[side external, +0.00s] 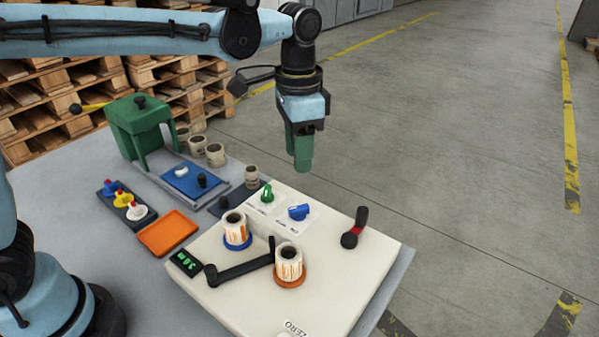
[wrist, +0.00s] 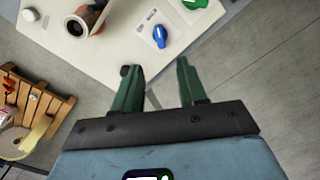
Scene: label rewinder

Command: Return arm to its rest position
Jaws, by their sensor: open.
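My gripper (side external: 301,160) has green fingers and hangs pointing down in the side external view, above the back right edge of the table. In the wrist view my gripper (wrist: 160,80) shows its two fingers apart with nothing between them. It is clear of everything on the table. The cream rewinder panel (side external: 230,290) lies below and in front of it. The panel carries two label rolls, one on a blue base (side external: 236,228) and one on an orange base (side external: 289,263). A blue knob (side external: 298,212) and a green knob (side external: 267,193) sit near its back edge.
A black lever with a red band (side external: 355,229) stands at the panel's right. A green press (side external: 138,128), an orange tray (side external: 167,232) and a blue plate (side external: 195,180) are at the left. Wooden pallets (side external: 60,95) stand behind. The floor at the right is free.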

